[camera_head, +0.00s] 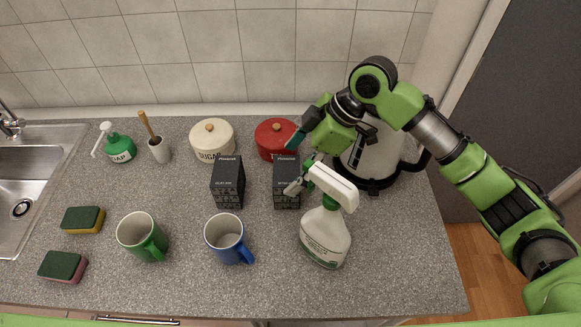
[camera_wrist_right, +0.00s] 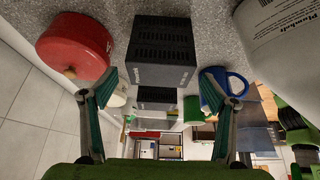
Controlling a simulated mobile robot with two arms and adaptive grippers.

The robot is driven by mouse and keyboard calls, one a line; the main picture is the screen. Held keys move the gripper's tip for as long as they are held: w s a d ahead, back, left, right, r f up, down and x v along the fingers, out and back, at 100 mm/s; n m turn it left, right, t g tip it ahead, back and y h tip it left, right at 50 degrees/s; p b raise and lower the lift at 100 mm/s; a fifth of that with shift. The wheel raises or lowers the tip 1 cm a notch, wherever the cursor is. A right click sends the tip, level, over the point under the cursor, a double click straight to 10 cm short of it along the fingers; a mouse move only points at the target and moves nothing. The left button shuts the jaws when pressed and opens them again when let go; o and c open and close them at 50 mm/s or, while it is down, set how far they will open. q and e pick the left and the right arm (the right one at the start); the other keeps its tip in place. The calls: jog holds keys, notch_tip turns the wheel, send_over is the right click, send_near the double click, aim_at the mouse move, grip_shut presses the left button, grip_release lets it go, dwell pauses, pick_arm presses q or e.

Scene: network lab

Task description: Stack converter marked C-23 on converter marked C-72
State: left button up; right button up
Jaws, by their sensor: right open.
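Two black boxes that look like the converters stand upright and apart on the counter. The left black box (camera_head: 228,182) is in the middle. The right black box (camera_head: 287,172) is partly covered by my right gripper (camera_head: 294,163). I cannot read C-23 or C-72 on either. In the right wrist view, the open fingers of my right gripper (camera_wrist_right: 163,92) are spread either side of the nearer black box (camera_wrist_right: 162,52), apart from it. The farther black box (camera_wrist_right: 157,99) shows beyond it. Nothing is held. My left gripper is not in view.
A spray bottle (camera_head: 326,235) stands close right of the right box. A red canister (camera_head: 277,140), sugar canister (camera_head: 212,141) and kettle (camera_head: 370,155) stand behind. Blue mug (camera_head: 226,237) and green mug (camera_head: 142,236) are in front. The counter's front right is clear.

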jog(key=b+v, duration=0.1)
jog(key=v, duration=0.9)
jog(key=shift+d+r, duration=0.15)
jog(key=shift+r, duration=0.05)
